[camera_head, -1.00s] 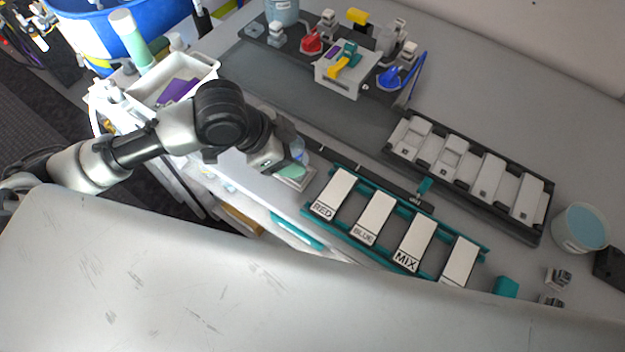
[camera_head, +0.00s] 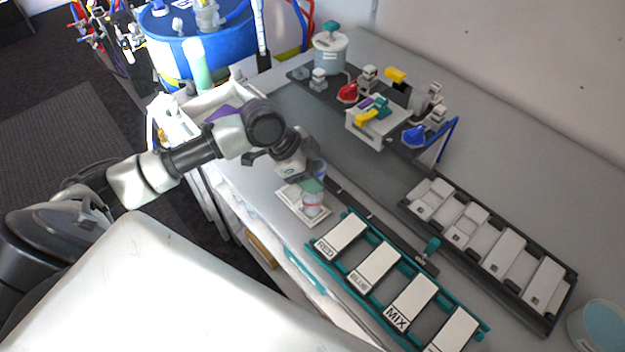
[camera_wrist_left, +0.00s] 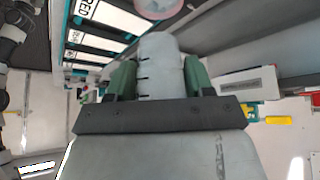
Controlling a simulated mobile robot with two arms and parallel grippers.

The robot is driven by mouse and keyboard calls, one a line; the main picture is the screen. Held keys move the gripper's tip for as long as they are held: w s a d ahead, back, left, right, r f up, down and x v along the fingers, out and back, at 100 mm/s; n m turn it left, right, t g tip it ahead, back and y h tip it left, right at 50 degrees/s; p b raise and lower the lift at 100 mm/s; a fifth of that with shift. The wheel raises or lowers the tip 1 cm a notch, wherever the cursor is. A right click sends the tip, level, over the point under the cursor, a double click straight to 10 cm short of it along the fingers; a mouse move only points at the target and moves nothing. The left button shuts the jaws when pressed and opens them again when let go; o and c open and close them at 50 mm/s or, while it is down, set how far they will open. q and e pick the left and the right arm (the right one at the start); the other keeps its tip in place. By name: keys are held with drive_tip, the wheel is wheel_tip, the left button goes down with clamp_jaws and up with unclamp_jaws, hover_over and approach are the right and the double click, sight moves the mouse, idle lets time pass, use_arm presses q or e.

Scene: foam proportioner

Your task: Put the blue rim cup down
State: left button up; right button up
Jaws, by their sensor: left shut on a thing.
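My left gripper (camera_head: 312,184) is shut on a pale cup (camera_head: 321,168), which shows only in part beside the fingers in the head view. In the left wrist view the green fingers (camera_wrist_left: 160,80) close on both sides of this whitish cup (camera_wrist_left: 160,58) with dark tick marks. Its rim colour is not clear. A second clear cup with a reddish band (camera_head: 313,205) stands on a white square plate (camera_head: 290,209), just below the gripper. Its pinkish round form (camera_wrist_left: 157,8) shows at the top of the wrist view. My right gripper is out of view.
A teal rack (camera_head: 345,262) with labelled white blocks lies right of the plate. A dark tray (camera_head: 498,282) of white blocks lies beyond it. A fixture with coloured handles (camera_head: 372,125) stands behind. The grey bench between is mostly clear.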

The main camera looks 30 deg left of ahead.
use_arm(q)
drive_tip(key=shift+a+f, duration=0.2)
drive_tip(key=shift+f, duration=0.35)
wheel_tip(320, 180, down, 2)
drive_tip(key=shift+f+p, duration=0.2)
drive_tip(key=shift+p, duration=0.5)
drive_tip(key=shift+f, duration=0.95)
drive_tip(key=o, duration=0.9)
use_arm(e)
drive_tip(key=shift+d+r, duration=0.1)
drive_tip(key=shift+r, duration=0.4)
